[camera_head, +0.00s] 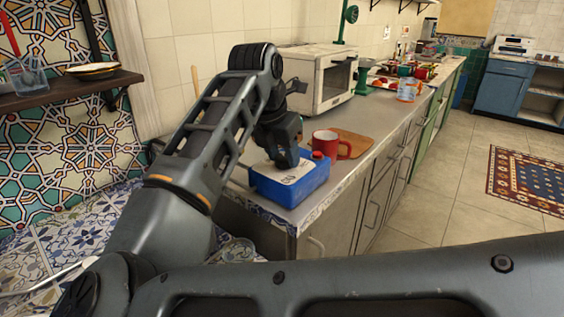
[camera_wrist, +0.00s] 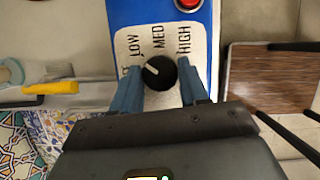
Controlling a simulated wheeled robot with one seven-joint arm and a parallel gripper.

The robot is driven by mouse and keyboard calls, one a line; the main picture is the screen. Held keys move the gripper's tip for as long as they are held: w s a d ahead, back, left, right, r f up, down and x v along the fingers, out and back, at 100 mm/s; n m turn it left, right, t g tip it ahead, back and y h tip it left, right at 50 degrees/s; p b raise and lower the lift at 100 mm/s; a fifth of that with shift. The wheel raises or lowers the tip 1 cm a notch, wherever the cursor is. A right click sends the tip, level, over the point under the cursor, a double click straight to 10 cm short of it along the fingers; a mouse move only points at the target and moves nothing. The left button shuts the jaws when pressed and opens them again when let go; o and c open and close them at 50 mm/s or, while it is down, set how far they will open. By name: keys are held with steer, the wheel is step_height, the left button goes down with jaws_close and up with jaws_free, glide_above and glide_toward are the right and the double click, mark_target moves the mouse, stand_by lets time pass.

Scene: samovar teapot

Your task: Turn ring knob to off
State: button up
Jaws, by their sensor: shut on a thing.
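A blue control box (camera_head: 309,186) with a pale top stands at the counter's near end. In the wrist view, the box (camera_wrist: 121,13) has a white label reading LOW, MED and HIGH, with another word at the left partly hidden. The round black ring knob (camera_wrist: 159,74) sits on this label. Its white mark points up and left, toward the LOW side. My gripper (camera_wrist: 160,88) is over the box with a finger on each side of the knob, shut on it. In the head view my gripper (camera_head: 287,152) hides the knob.
A red button (camera_wrist: 188,3) is on the box beyond the label. A red mug (camera_head: 331,144) and a wooden board (camera_head: 354,143) stand close behind the box. A white oven (camera_head: 322,76) is farther back. A yellow handle (camera_wrist: 51,88) lies left of the box.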

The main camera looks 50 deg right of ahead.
steer(key=n+t+b, duration=0.1)
steer(key=n, duration=0.1)
steer(key=n+b, duration=0.2)
steer(key=shift+s+f+n+t, duration=0.1)
steer(key=shift+f+n+t, duration=0.1)
steer(key=shift+n+t, duration=0.15)
steer(key=shift+s+d+r+n+t+y+b, duration=0.1)
steer(key=shift+n+t+y+b, duration=0.2)
steer(key=shift+n+b, duration=0.5)
steer(key=shift+r+n+t+y+b, duration=0.15)
steer(key=shift+n+y+b, duration=0.25)
steer(key=shift+n+b, duration=0.3)
steer(key=shift+n, duration=0.25)
steer(key=o, duration=1)
steer(key=v, duration=0.7)
steer(key=shift+s+r, duration=0.15)
steer(key=shift+r, duration=0.15)
